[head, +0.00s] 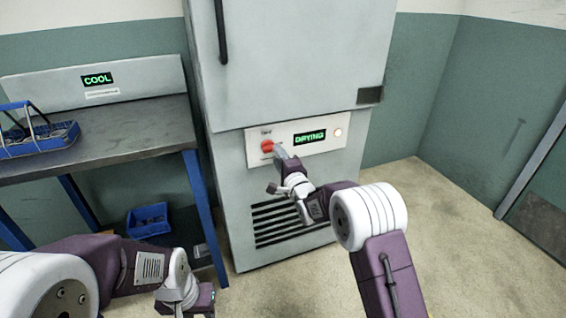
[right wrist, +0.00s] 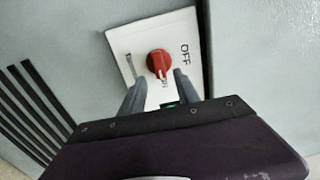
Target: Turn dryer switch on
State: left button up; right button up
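The dryer (head: 290,60) is a tall grey cabinet with a white control panel (head: 257,156) below its door. The red rotary switch (head: 267,146) is on the panel's left, beside a green-lit display reading "DRYING" (head: 309,137). In the right wrist view the red switch (right wrist: 158,62) has a pale pointer facing the lower edge, away from the "OFF" label (right wrist: 185,54). My right gripper (right wrist: 159,88) is open, its fingers apart on both sides of the switch's near edge; contact is unclear. My left gripper (head: 205,300) hangs low at the bottom; its fingers are unclear.
A grey workbench (head: 100,132) with blue legs stands left of the dryer and carries a blue wire-handled basket (head: 40,140). A "COOL" display (head: 97,79) is behind it. Floor on the right is clear.

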jog(key=b+v, duration=0.3)
jog(key=v, duration=0.3)
jog(key=shift+w, duration=0.1)
